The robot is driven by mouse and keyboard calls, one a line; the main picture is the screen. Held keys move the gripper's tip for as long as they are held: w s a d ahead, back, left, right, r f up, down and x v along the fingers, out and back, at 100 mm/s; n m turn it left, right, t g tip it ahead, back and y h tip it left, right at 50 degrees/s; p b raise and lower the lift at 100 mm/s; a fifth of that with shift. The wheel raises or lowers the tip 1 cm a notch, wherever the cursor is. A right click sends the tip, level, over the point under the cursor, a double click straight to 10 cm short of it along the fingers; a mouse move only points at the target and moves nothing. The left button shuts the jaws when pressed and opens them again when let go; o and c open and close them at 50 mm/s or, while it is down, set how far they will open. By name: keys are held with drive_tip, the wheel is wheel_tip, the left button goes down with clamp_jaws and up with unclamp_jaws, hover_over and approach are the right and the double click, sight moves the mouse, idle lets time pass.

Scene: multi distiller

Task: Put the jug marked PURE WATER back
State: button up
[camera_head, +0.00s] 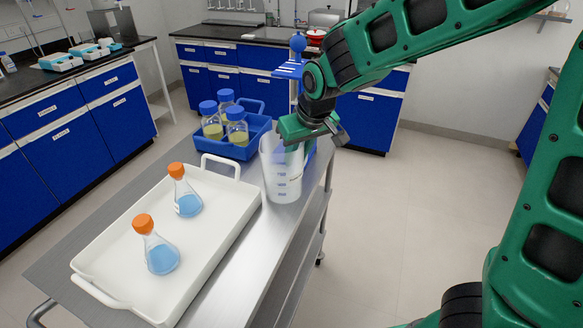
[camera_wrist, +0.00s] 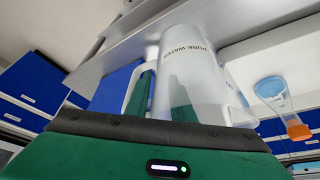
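The jug marked PURE WATER (camera_head: 282,181) is a tall translucent plastic jug with blue scale marks. It is upright at the right edge of the metal cart, and I cannot tell whether its base touches the cart top. The wrist view shows the jug (camera_wrist: 186,70) close up and upside down, with its lettering and pale handle. My green gripper (camera_head: 309,127) is at the upper right of the jug, on its handle side. The fingers are largely hidden, so whether they are shut on the handle is unclear.
A white tray (camera_head: 212,237) with two orange-stoppered flasks (camera_head: 187,196) (camera_head: 160,254) of blue liquid lies left of the jug on the cart (camera_head: 62,272). Behind it is a blue crate (camera_head: 236,150) with blue-capped bottles (camera_head: 212,126). Open floor lies right of the cart.

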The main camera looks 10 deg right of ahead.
drive_tip(key=shift+w+a+f, duration=0.1)
drive_tip(key=shift+w+f, duration=0.1)
drive_tip(key=shift+f, duration=0.4)
clamp_jaws()
idle(1.1)
